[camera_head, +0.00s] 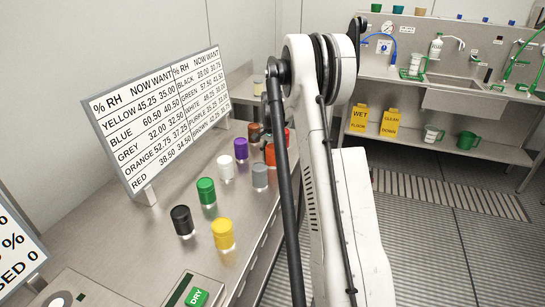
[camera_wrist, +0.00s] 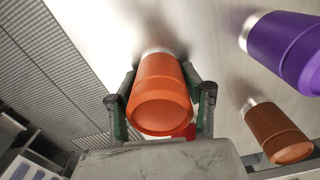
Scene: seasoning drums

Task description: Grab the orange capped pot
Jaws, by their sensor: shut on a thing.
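The orange capped pot (camera_wrist: 161,93) fills the middle of the wrist view, its cap towards the camera and its clear base beyond. My gripper (camera_wrist: 160,76) is shut on it, with one green-and-dark finger against each side. In the head view the orange pot (camera_head: 270,154) shows just left of my arm, partly covered by it. My gripper (camera_head: 263,136) is small and mostly hidden there. I cannot tell whether the pot's base touches the bench.
A brown pot (camera_wrist: 277,133) and a purple pot (camera_wrist: 287,48) stand to the right in the wrist view. White (camera_head: 225,166), grey (camera_head: 260,176), green (camera_head: 206,191), black (camera_head: 182,220) and yellow (camera_head: 223,234) pots stand on the bench (camera_head: 150,250). A sign board (camera_head: 160,115) stands behind.

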